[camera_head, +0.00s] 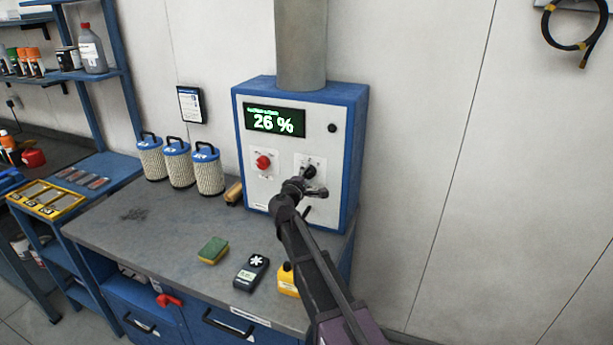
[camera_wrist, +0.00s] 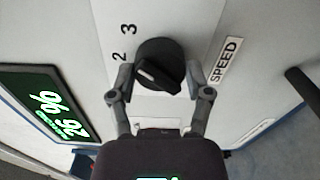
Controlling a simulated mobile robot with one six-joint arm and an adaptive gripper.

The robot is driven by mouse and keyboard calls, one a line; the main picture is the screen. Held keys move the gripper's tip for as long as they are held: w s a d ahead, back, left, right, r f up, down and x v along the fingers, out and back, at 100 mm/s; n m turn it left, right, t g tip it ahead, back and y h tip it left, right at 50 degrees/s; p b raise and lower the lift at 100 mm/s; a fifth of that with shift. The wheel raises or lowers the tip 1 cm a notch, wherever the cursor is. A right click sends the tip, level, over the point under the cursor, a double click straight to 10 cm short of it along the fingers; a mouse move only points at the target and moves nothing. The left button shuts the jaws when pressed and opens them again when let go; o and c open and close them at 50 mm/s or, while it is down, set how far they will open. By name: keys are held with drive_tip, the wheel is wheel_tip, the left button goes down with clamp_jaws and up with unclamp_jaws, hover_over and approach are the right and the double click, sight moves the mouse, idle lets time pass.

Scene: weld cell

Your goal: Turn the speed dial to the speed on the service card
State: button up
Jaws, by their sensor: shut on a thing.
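The black speed dial (camera_wrist: 160,66) sits on a light panel of the blue and white control box (camera_head: 349,155). The numbers 2 and 3 and the label "SPEED" (camera_wrist: 226,60) show around it in the wrist view. My gripper (camera_wrist: 160,84) is shut on the dial, one finger at each side. In the head view my gripper (camera_head: 309,183) covers part of the dial. The green display (camera_head: 274,121) reads 26 %. A framed card (camera_head: 191,104) hangs on the wall left of the box; its writing is too small to read.
A red knob (camera_head: 263,162) is left of the dial on the box. Several filter cartridges (camera_head: 178,165) stand on the grey bench (camera_head: 160,242).

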drive_tip(key=shift+w+m, duration=0.15)
drive_tip(key=shift+m, duration=0.65)
drive_tip(key=o, duration=1.2)
drive_tip(key=shift+c, duration=0.2)
drive_tip(key=v, duration=1.2)
drive_tip(key=shift+d, duration=0.1)
